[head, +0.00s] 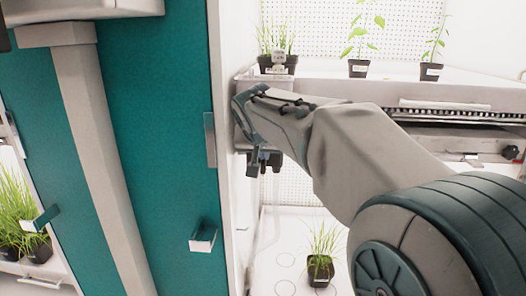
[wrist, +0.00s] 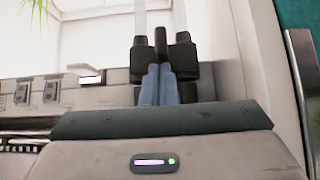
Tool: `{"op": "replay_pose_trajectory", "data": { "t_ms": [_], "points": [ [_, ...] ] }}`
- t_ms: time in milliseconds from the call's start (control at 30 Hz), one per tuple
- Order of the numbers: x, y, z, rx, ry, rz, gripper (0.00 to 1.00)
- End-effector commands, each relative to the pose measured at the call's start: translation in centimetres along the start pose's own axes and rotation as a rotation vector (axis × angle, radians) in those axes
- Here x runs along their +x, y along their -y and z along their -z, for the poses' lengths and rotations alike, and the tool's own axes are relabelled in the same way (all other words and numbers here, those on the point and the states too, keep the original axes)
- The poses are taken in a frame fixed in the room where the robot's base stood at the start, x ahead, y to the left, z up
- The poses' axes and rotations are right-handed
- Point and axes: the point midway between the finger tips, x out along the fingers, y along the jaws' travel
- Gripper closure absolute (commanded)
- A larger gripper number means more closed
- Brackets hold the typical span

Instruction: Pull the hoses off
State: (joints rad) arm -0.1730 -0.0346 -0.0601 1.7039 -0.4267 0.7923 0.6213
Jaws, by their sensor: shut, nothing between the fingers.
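In the wrist view, two clear hoses, a left one (wrist: 140,18) and a right one (wrist: 180,15), rise out of frame from black fittings (wrist: 137,62) set side by side. My gripper (wrist: 160,68) is shut with nothing in it. Its two blue-grey fingers lie together in front of the fittings, between the two hoses' lines. A dark upright piece stands between the fittings above the fingertips. I cannot tell whether the fingers touch any of this.
A shelf (head: 400,92) with several potted plants stands behind my arm. A potted grass (head: 320,268) stands on the lower white floor. A metal handle (wrist: 303,85) borders the wrist view's right side.

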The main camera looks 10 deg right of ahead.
Motion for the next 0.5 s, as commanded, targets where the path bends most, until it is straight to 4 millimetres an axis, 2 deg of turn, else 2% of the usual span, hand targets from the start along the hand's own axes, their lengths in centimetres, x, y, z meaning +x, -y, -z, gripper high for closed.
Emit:
{"op": "replay_pose_trajectory", "data": {
  "t_ms": [33, 167, 500],
  "points": [
    [-1.0, 0.0, 1.0, 0.001, -0.005, 0.002, 1.00],
    [-2.8, -0.1, 2.9, 0.003, -0.014, 0.004, 1.00],
    [-10.1, -0.1, 2.6, 0.003, -0.021, 0.007, 1.00]
  ]
}}
